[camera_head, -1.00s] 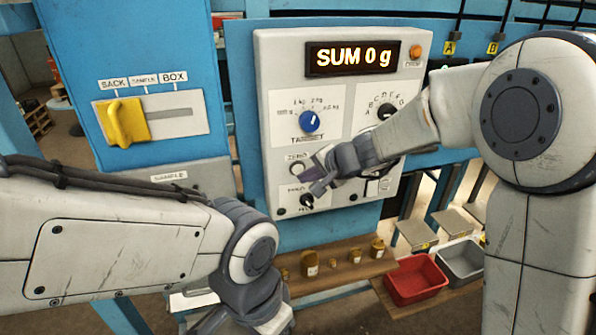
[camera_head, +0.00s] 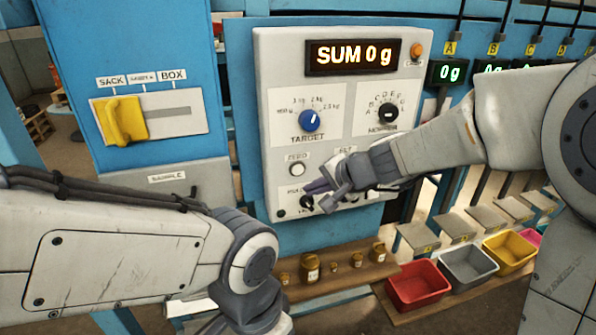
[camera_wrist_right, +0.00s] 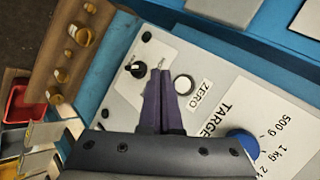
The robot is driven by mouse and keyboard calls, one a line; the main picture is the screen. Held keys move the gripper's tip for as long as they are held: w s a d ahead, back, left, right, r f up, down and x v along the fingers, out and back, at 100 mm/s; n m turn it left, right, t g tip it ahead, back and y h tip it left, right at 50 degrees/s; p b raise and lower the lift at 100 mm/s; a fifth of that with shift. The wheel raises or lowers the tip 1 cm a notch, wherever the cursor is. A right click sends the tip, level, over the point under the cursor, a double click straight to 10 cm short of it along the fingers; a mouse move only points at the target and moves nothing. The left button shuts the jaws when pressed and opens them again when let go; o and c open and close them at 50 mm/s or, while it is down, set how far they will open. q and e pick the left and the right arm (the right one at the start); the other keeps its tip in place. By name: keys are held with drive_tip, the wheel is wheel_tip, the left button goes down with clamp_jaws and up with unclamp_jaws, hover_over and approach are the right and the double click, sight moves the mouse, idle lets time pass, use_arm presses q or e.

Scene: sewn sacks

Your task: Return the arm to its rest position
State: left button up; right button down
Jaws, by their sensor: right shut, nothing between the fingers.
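My right gripper (camera_head: 318,187) is in front of the lower part of the white control panel (camera_head: 335,75). Its purple fingers are together and empty, also in the right wrist view (camera_wrist_right: 163,100). In that view they show between a small black knob (camera_wrist_right: 136,70) and the white ZERO button (camera_wrist_right: 183,85); I cannot tell whether they touch the panel. My right arm (camera_head: 450,140) comes in from the right. My left arm (camera_head: 120,250) comes in from the left, with its wrist low in the head view; its fingers are not visible.
The panel has a blue TARGET knob (camera_head: 310,121), a black selector knob (camera_head: 388,115) and a SUM 0 g display (camera_head: 352,57). A yellow slider handle (camera_head: 122,119) is at SACK. Below are a wooden shelf (camera_head: 345,270) with small brown jars and red (camera_head: 418,285), grey and yellow bins.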

drive_tip(key=s+a+f+n+g+b, duration=0.2)
drive_tip(key=s+a+f+n, duration=0.1)
drive_tip(key=s, duration=0.5)
drive_tip(key=s+a+f+n+g+b, duration=0.1)
drive_tip(key=s+a+f+n+g, duration=0.2)
drive_tip(key=s, duration=0.4)
drive_tip(key=s+d+f+n+g+h+b, duration=0.1)
drive_tip(key=s+d+f+n+h, duration=0.1)
drive_tip(key=s, duration=0.5)
drive_tip(key=s+d+f+n+g+h+b, duration=0.1)
drive_tip(key=s+d+f+n+h+b, duration=0.1)
drive_tip(key=s+d+f+n, duration=0.3)
drive_tip(key=s+d+n+h, duration=0.1)
drive_tip(key=s+d, duration=0.1)
drive_tip(key=s, duration=0.1)
drive_tip(key=shift+s+d+f+n, duration=0.2)
drive_tip(key=shift+n, duration=0.2)
